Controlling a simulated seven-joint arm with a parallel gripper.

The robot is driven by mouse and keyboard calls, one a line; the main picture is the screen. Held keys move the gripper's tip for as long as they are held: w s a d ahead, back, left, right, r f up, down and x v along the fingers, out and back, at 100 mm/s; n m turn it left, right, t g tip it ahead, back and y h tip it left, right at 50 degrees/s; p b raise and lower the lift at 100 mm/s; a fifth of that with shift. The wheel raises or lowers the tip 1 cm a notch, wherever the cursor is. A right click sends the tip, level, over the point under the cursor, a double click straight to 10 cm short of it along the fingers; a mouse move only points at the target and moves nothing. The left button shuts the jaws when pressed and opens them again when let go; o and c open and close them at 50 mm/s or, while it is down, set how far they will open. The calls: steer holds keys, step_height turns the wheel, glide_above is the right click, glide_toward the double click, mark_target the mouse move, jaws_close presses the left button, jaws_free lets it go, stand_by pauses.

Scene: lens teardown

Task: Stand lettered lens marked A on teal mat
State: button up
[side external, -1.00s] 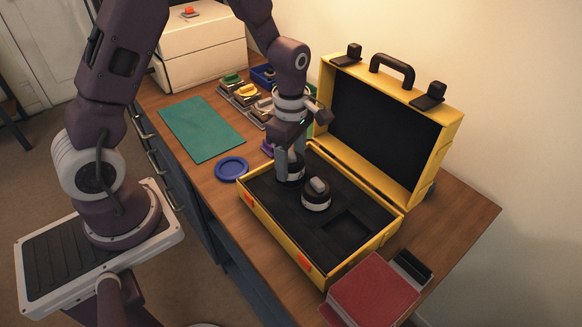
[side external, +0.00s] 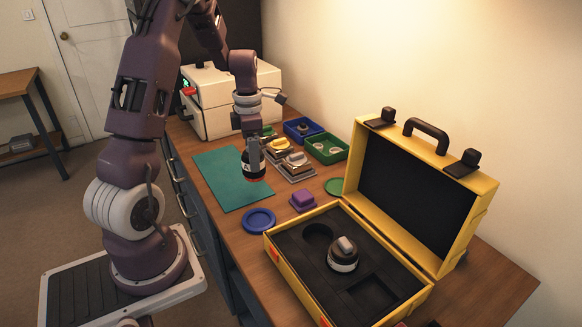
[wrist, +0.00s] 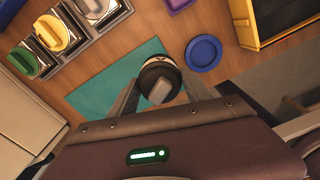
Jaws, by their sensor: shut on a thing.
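My gripper (side external: 254,150) is shut on a dark lens (side external: 253,172) with a light band and a letter mark that looks like an A. The lens is upright and held in the air, over the right edge of the teal mat (side external: 220,180) in the side view. In the wrist view the lens (wrist: 160,82) sits between my fingers, with its grey top block facing the camera. The teal mat (wrist: 108,88) lies below it, and no object stands on the visible part of the mat. The lens's underside is hidden.
The open yellow case (side external: 283,272) holds another lens (side external: 343,254) and empty recesses. A blue ring dish (side external: 259,221) and a purple block (side external: 303,201) lie near the mat. Trays with coloured pieces, blue (side external: 302,127) and green bins (side external: 328,149) and a white box (side external: 215,108) stand behind.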

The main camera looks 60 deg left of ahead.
steer(key=shift+n, duration=0.9)
steer(key=shift+s+a+f, duration=0.45)
steer(key=shift+a+f, duration=0.2)
steer(key=shift+f, duration=0.35)
steer(key=shift+s+a+f, duration=0.45)
steer(key=shift+a+f, duration=0.25)
steer(key=shift+f, duration=0.25)
steer(key=shift+s+a+f, duration=0.45)
steer(key=shift+a+f, duration=0.2)
steer(key=shift+f, duration=0.35)
steer(key=shift+f, duration=0.4)
steer(key=o, duration=1.4)
steer(key=shift+o, duration=0.6)
steer(key=shift+o, duration=1.2)
